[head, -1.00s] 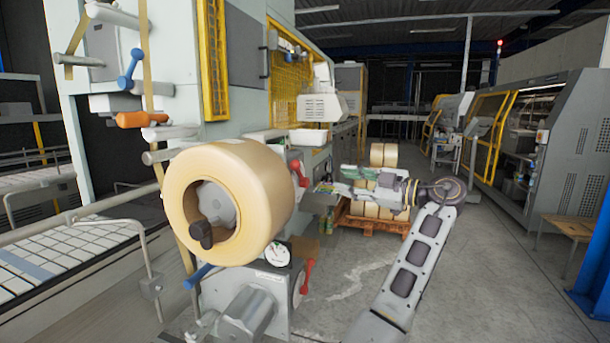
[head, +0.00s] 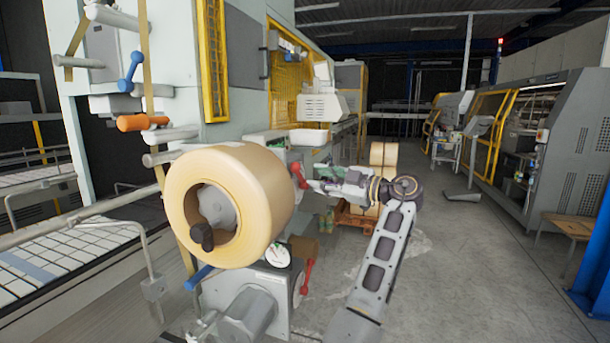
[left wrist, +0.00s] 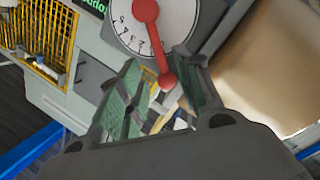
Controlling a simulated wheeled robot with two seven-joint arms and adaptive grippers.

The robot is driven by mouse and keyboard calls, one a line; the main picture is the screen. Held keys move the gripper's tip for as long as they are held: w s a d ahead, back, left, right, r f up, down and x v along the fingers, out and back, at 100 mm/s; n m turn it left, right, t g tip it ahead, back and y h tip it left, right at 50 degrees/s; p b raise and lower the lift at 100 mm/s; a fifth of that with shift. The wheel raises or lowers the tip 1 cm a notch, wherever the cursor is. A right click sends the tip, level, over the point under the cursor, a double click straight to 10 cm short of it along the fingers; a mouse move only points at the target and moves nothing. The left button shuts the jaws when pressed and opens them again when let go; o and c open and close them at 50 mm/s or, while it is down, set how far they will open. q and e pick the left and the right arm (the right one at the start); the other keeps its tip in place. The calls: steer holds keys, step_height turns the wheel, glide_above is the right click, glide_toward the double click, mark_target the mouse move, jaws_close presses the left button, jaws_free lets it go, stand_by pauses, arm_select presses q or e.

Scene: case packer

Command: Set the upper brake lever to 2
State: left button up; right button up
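The upper brake lever (head: 298,174) is red and sits just right of the big tan roll in the head view. In the left wrist view the red lever (left wrist: 154,45) has a round hub on a white numbered dial (left wrist: 125,32) and points down, slightly right, to its ball end. My left gripper (head: 313,184) is at the lever from the right. In the left wrist view its two fingers (left wrist: 160,72) are spread, with the ball end between them and a gap beside it. A lower red lever (head: 307,274) stands below, near a small gauge. My right gripper is not in view.
The large tan roll (head: 232,200) is close on the left of the lever. Below it are a round gauge (head: 277,256) and a grey motor-like cylinder (head: 248,312). A pallet with tan rolls (head: 381,157) stands behind my arm.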

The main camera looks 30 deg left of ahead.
mark_target(300, 176)
arm_select(q)
steer(key=a+p, duration=0.1)
steer(key=a, duration=0.5)
steer(key=shift+w, duration=0.15)
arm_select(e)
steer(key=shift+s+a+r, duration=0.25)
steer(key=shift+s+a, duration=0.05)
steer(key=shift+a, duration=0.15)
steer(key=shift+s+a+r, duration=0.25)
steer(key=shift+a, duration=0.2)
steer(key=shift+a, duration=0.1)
arm_select(q)
steer(key=shift+c, duration=0.3)
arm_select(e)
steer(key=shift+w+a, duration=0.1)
arm_select(q)
jaws_close()
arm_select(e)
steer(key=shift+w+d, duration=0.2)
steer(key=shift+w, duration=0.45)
